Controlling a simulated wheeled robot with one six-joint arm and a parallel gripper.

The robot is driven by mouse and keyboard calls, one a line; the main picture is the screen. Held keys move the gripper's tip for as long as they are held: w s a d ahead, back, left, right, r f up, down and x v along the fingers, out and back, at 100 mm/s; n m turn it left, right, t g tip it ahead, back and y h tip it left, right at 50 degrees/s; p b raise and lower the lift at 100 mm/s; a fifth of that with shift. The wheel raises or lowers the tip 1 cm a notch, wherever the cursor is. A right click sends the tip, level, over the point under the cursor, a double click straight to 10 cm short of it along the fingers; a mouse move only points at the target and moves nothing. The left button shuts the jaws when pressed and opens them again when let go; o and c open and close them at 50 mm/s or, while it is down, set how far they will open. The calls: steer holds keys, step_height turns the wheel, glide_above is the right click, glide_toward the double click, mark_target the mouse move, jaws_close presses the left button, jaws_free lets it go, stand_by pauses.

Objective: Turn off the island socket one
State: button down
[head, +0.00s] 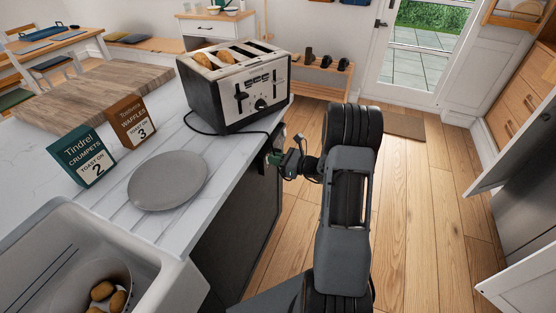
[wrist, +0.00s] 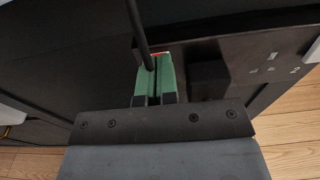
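The island socket plate (wrist: 245,55) is a dark panel on the dark side of the island, with small pale marks and a "2" at its right. It also shows in the head view (head: 279,138), partly behind my gripper. My gripper (wrist: 155,60) has green fingertips, close together with only a narrow dark slit between them. They are at the left part of the plate. A small red and white patch (wrist: 160,54), perhaps a switch, shows just past the tips; its position cannot be told. In the head view my gripper (head: 276,160) is at the island's side, below the toaster.
A black cord (wrist: 138,28) hangs down to the fingertips. A black block (wrist: 208,80) juts from the plate beside them. A toaster (head: 238,85) holding bread stands on the counter above, near two cards and a grey plate (head: 168,181). The wooden floor (head: 415,200) at right is clear.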

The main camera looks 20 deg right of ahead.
steer(key=v, duration=1.4)
